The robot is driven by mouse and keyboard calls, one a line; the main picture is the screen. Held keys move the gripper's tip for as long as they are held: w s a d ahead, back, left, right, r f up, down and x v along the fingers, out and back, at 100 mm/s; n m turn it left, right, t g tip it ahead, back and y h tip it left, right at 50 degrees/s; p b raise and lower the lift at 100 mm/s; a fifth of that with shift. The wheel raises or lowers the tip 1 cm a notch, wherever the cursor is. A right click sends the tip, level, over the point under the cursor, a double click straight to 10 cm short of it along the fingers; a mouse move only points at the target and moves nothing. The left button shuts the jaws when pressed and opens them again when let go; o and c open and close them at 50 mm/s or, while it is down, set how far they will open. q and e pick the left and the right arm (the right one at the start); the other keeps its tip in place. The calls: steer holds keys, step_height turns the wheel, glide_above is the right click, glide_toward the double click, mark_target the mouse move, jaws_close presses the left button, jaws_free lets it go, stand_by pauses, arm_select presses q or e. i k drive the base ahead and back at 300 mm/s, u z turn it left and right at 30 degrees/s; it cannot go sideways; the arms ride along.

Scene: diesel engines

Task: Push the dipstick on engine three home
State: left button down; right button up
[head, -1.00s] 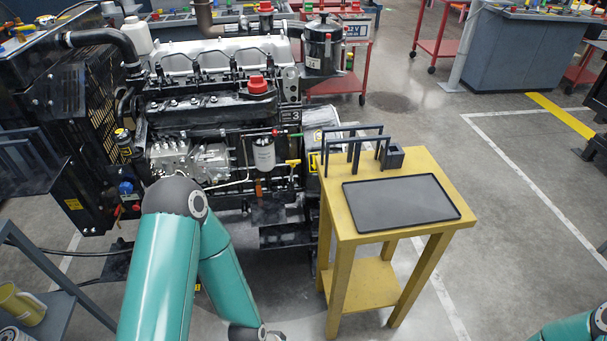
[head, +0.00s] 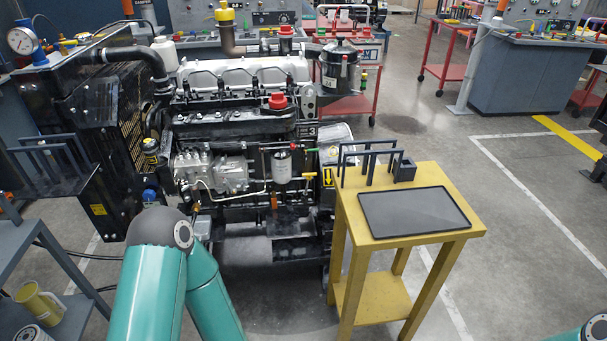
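The engine (head: 235,125) stands left of centre in the head view, a black and silver block with hoses. What looks like its dipstick is a small yellow T-shaped handle (head: 309,177) at the engine's lower right, beside the white filter (head: 282,166). Its shaft below the handle is hard to make out, and I cannot tell how far in it sits. My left arm rises from the bottom, left of centre, in front of the engine's lower part. Its gripper is out of the picture. Only a bit of my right arm shows at the bottom right corner; its gripper is out of view.
A yellow table (head: 440,243) with a dark tray (head: 412,236) and a dark rack (head: 370,158) stands close to the engine's right. A grey shelf (head: 62,270) with a yellow jug (head: 38,303) is at left. Open floor lies right of the table.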

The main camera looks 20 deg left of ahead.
mark_target(309, 177)
steer(key=i, duration=0.85)
steer(key=z, duration=0.05)
